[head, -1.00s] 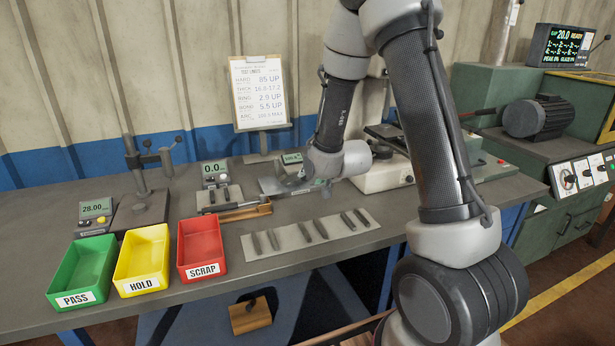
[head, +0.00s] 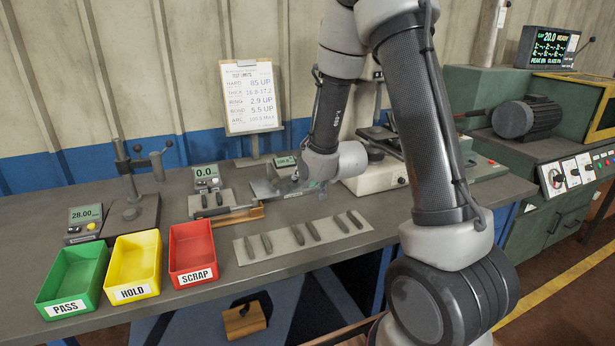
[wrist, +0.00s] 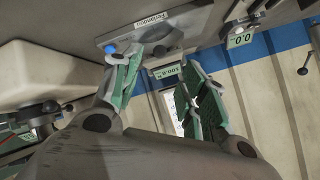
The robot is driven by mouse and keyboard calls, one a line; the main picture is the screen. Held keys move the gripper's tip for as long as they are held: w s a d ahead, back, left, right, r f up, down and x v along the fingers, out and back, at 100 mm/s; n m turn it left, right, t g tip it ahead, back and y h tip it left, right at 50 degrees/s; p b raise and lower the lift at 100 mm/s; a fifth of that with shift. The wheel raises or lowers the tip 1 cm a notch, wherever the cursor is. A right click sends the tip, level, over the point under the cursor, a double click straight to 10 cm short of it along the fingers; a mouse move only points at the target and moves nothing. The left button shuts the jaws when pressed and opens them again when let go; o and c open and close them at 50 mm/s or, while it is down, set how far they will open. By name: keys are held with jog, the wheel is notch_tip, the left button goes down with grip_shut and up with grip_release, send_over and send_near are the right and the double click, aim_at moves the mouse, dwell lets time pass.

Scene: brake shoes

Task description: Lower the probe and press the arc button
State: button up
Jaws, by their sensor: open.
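A gauge with a grey plate (wrist: 185,25) lies just beyond my fingers in the wrist view. A round blue button (wrist: 109,48) sits on its edge beside a small dark label. A small green display (wrist: 166,71) shows between the fingers, and also behind my gripper in the head view (head: 285,161). My gripper (wrist: 158,72) is open, with green pads and nothing visible between them. Its left fingertip appears close to the blue button; contact cannot be told. In the head view my gripper (head: 285,186) is low over the bench. I cannot clearly make out the probe.
Green PASS (head: 72,285), yellow HOLD (head: 134,268) and red SCRAP (head: 194,252) bins stand front left. A pale strip (head: 345,238) with several dark pieces lies in front of my gripper. A white-based machine (head: 375,180) stands close on the right. A limits board (head: 250,97) stands behind.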

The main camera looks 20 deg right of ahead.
grip_shut()
dwell(1.4)
